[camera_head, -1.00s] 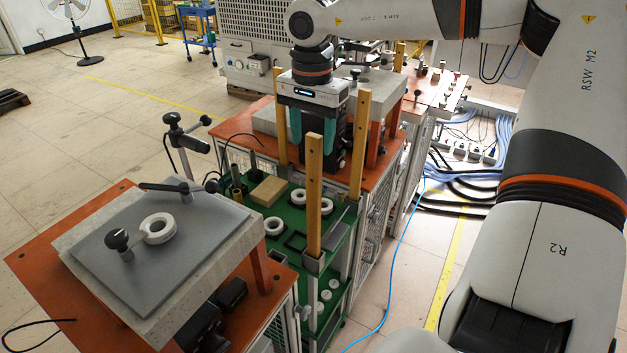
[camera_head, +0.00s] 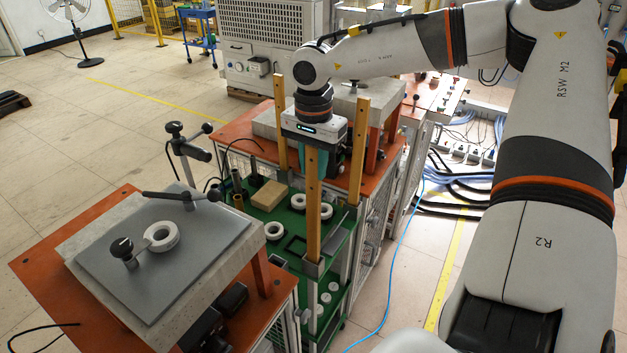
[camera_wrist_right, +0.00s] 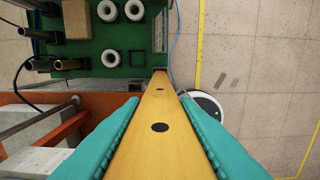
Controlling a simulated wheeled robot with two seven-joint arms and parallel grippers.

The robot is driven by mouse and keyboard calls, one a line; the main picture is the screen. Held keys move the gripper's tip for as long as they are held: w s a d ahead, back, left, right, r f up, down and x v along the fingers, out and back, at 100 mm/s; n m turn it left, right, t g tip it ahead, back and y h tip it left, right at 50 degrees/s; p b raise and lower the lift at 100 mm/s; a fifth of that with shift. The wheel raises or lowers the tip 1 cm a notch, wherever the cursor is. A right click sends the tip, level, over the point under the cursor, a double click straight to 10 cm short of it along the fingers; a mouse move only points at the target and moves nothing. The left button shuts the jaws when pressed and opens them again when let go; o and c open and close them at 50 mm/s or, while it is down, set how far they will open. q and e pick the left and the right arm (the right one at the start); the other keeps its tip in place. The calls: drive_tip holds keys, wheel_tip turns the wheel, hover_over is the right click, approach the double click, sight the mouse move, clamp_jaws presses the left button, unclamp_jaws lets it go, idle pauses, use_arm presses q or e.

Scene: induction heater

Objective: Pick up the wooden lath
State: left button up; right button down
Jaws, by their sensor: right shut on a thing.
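The wooden lath (camera_head: 313,215) stands upright in the front holder of the green rack. My right gripper (camera_head: 313,165) is at its upper part, mostly behind it in the head view. In the right wrist view the teal fingers (camera_wrist_right: 160,130) are shut on both sides of the lath (camera_wrist_right: 158,105), which has dark round holes. Its far end reaches down beside the green rack top. Two other laths stand upright, one at the back left (camera_head: 280,125) and one at the right (camera_head: 359,150). My left gripper is out of view.
The green rack (camera_head: 262,213) holds white rings (camera_head: 274,230), a tan block (camera_head: 268,195) and dark tubes. A table with a grey plate (camera_head: 130,290) stands at the front left. An orange-topped table (camera_head: 235,128) is behind. A blue cable lies on the floor at right.

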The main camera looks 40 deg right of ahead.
drive_tip(key=shift+r, duration=0.1)
drive_tip(key=shift+r, duration=0.35)
wheel_tip(320, 180, up, 8)
drive_tip(key=shift+f+b, duration=0.1)
drive_tip(key=shift+b, duration=0.95)
wheel_tip(320, 180, up, 3)
drive_tip(key=shift+f+p, duration=0.1)
drive_tip(key=shift+p, duration=0.5)
wheel_tip(320, 180, up, 6)
drive_tip(key=p, duration=0.5)
